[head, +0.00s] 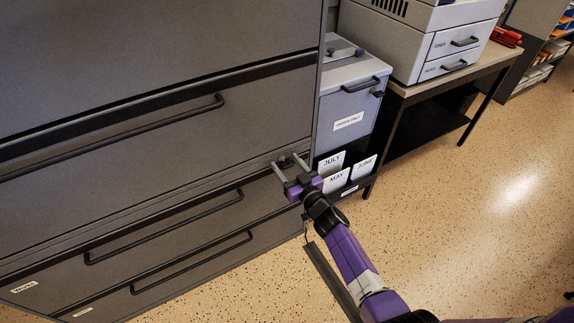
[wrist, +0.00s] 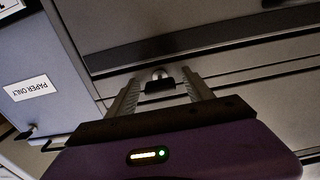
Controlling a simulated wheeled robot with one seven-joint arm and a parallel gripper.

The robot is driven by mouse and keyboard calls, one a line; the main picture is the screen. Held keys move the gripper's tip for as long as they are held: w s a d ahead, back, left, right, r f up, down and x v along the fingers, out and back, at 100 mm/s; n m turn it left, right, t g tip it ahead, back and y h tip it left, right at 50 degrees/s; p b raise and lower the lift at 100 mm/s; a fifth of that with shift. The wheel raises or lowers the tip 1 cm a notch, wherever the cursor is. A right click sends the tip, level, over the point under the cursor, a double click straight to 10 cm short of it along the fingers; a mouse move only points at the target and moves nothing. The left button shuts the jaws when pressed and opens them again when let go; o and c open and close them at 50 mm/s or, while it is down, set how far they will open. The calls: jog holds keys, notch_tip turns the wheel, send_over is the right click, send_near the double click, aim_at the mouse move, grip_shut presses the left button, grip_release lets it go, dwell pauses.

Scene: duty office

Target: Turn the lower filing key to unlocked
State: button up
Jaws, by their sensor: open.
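The lower filing key (wrist: 160,86) shows in the wrist view as a small dark piece in front of a round silver lock on the grey filing cabinet (head: 150,150). My gripper (wrist: 160,76) is open, with one finger on each side of the key and a gap visible on both sides. In the head view my gripper (head: 284,160) reaches the cabinet's right front edge, between the upper and lower drawers. The key is small and partly hidden there. I cannot tell its turn angle clearly.
A grey paper bin (head: 350,100) labelled PAPER ONLY stands right of the cabinet, with month-labelled files (head: 337,180) low beside my gripper. A long drawer handle (head: 165,228) lies to the left. A printer (head: 430,40) sits on a table behind. The speckled floor at right is clear.

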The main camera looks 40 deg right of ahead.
grip_shut()
jog(key=shift+n, duration=0.3)
jog(key=n, duration=0.3)
jog(key=shift+f+n+b, duration=0.1)
jog(key=shift+n+b, duration=0.2)
jog(key=shift+b, duration=0.1)
jog(key=n+b, duration=0.1)
jog(key=n, duration=0.3)
jog(key=shift+n, duration=0.3)
jog(key=n+b, duration=0.1)
jog(key=n, duration=0.3)
jog(key=shift+n, duration=0.3)
jog(key=shift+n+b, duration=0.65)
jog(key=shift+n, duration=1.65)
grip_release()
